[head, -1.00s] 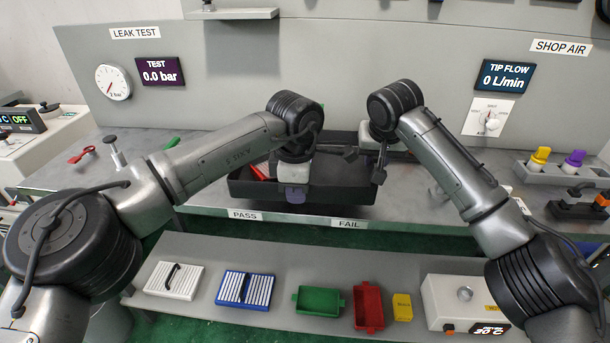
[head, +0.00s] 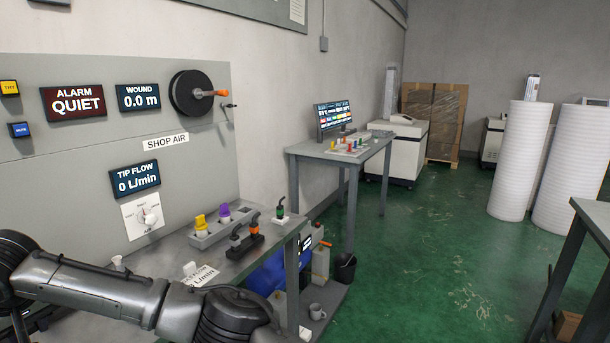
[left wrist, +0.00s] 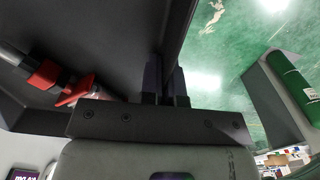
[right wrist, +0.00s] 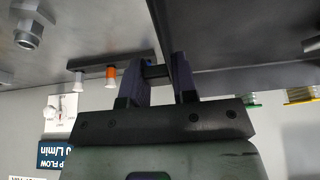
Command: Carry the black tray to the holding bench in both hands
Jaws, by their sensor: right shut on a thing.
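The black tray is outside the head view, but its dark inside (left wrist: 95,30) fills the upper left of the left wrist view. A red-and-grey part (left wrist: 50,78) lies in it. My left gripper (left wrist: 167,78) has its fingers close together on either side of the tray's wall. In the right wrist view the dark tray wall (right wrist: 230,35) reaches to my right gripper (right wrist: 156,73), which is shut on its edge. I cannot tell which bench is the holding bench.
A bench with a monitor (head: 340,150) stands farther back. A grey table (head: 590,215) cuts in at the right edge. White rolls (head: 522,160) stand behind open green floor (head: 440,260).

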